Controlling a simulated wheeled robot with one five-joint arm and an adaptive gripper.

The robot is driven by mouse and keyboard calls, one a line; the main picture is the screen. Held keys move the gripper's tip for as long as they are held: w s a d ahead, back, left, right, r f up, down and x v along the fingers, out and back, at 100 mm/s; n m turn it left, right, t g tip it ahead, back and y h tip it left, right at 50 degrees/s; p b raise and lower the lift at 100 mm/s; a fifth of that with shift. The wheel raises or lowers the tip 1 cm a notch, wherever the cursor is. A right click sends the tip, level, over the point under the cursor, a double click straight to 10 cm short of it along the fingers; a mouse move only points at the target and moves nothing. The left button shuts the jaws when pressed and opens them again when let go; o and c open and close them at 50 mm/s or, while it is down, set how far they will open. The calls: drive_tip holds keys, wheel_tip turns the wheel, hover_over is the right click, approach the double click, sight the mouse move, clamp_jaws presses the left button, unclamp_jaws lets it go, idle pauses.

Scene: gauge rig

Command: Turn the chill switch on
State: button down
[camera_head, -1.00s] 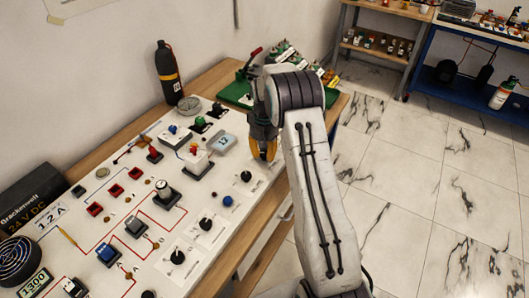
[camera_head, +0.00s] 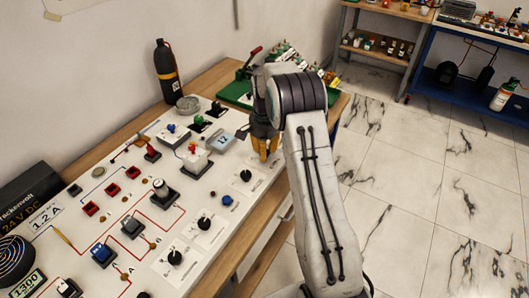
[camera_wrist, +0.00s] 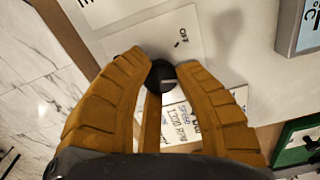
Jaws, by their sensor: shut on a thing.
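A round black knob (camera_wrist: 160,76) with a pale pointer mark sits between my fingertips in the wrist view. A plate with the word OFF (camera_wrist: 184,36) and a short tick lies beside it. My gripper (camera_wrist: 158,82), with ribbed orange fingers, is shut on this knob. I cannot read a chill name by it. In the head view, my gripper (camera_head: 265,147) points down at the right back part of the white panel (camera_head: 185,232), and its fingers hide the knob.
A black rotary knob (camera_head: 246,175) and a blue button (camera_head: 227,199) are nearby on the panel. A small grey display (camera_head: 221,140) stands left of my gripper. A green tray (camera_head: 236,94) lies behind it. Open tiled floor is to the right.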

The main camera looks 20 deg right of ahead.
drive_tip(key=shift+s+f+m, duration=0.15)
drive_tip(key=shift+m, duration=1.85)
drive_tip(key=c, duration=0.9)
unclamp_jaws()
drive_tip(key=shift+o, duration=0.2)
wheel_tip(320, 180, up, 12)
